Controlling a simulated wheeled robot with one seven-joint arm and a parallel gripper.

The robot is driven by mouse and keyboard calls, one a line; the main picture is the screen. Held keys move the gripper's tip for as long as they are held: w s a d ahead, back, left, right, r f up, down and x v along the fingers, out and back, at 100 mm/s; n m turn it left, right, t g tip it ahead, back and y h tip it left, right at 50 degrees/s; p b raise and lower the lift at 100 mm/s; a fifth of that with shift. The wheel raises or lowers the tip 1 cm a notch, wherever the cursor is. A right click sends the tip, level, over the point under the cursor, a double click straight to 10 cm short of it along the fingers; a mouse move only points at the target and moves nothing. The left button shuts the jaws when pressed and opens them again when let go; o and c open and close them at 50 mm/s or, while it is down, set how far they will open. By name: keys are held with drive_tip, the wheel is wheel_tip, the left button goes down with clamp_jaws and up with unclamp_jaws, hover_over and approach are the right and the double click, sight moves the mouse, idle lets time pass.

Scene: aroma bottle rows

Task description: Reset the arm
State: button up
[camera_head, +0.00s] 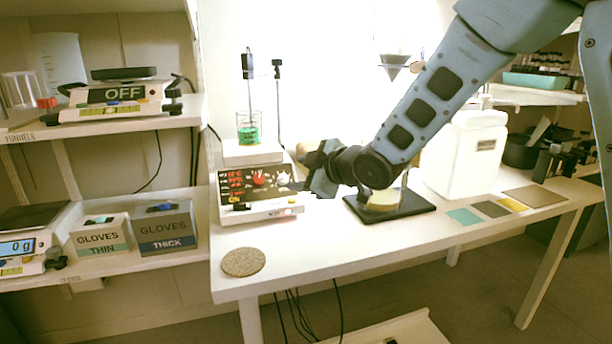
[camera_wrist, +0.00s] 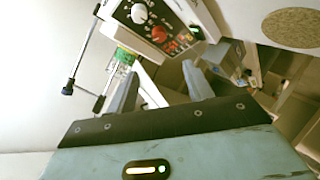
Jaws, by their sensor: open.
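My gripper (camera_head: 318,170) is above the white bench (camera_head: 300,250), just right of the hotplate stirrer (camera_head: 258,182) in the head view. In the wrist view my gripper (camera_wrist: 160,82) has its two fingers well apart with nothing held between them. Behind the fingers, the hotplate's front panel with its knobs (camera_wrist: 145,18) shows tilted. I cannot tell the exact gap between the fingers and the hotplate.
A beaker of green liquid (camera_head: 249,130) stands on the hotplate under a probe. A cork mat (camera_head: 243,262) lies at front left. A black tray (camera_head: 410,205) and white jug (camera_head: 473,155) are to the right. Shelves (camera_head: 150,120) stand left.

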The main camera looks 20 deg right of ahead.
drive_tip(key=shift+s+d, duration=0.1)
drive_tip(key=shift+s, duration=0.05)
drive_tip(key=s+a+f+m+g+h, duration=0.1)
drive_tip(key=s+a+f+m+g, duration=0.15)
drive_tip(key=s, duration=0.65)
drive_tip(key=s+a+f+m+g+h, duration=0.2)
drive_tip(key=s+a+f+g, duration=0.15)
drive_tip(key=s, duration=0.55)
drive_tip(key=s+d+f+m+g+h, duration=0.2)
drive_tip(key=s+g, duration=0.4)
drive_tip(key=s, duration=1.4)
wheel_tip(320, 180, up, 20)
drive_tip(key=p, duration=2)
drive_tip(key=shift+w, duration=0.25)
drive_tip(key=shift+c, duration=0.2)
